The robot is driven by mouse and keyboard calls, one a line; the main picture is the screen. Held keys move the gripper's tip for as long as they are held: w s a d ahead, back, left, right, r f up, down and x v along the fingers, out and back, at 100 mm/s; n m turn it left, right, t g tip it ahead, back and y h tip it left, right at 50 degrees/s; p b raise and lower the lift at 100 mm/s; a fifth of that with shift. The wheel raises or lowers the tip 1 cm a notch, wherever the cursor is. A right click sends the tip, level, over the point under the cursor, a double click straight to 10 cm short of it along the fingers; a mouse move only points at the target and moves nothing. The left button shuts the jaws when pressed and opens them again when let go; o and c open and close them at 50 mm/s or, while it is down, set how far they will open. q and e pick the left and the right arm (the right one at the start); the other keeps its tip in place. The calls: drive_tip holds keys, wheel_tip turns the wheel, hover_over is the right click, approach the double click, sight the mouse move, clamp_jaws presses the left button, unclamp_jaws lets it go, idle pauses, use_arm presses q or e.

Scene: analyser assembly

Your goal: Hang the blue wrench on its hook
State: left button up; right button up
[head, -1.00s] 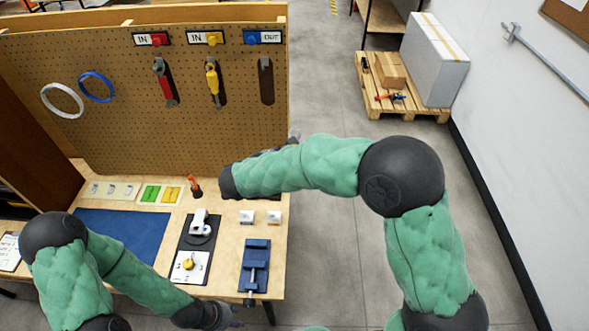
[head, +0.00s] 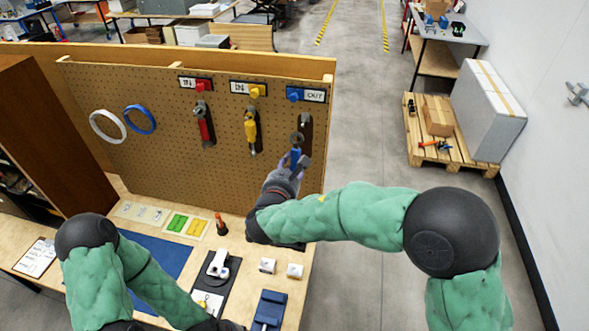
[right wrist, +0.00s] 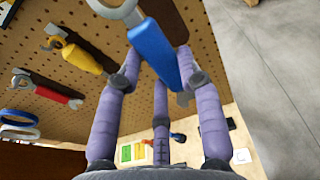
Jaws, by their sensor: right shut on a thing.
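My right gripper (head: 287,172) is shut on the blue wrench (head: 295,157) and holds it upright near the right end of the pegboard. In the right wrist view the wrench's blue handle (right wrist: 155,48) is between my fingers (right wrist: 160,75), with its grey head at the top. A dark wrench outline (head: 306,128) lies below that hook, partly covered by the wrench; I cannot tell whether the wrench touches the board. My left gripper (head: 216,324) is at the bottom edge, too cut off to read.
A red wrench (head: 204,125) and a yellow wrench (head: 251,130) hang to the left, below their hooks. White and blue rings (head: 140,119) hang farther left. An orange-handled tool (head: 221,225) and a blue vise (head: 270,308) stand on the bench.

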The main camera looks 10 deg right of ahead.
drive_tip(key=shift+w, duration=0.1)
drive_tip(key=shift+w+d, duration=0.15)
drive_tip(key=shift+w+d+f, duration=0.1)
drive_tip(key=shift+w+d, duration=0.15)
drive_tip(key=shift+w, duration=0.35)
use_arm(q)
drive_tip(key=shift+f+b, duration=0.65)
use_arm(e)
drive_tip(key=x, duration=0.7)
drive_tip(key=shift+w, duration=0.25)
drive_tip(key=shift+d, duration=0.15)
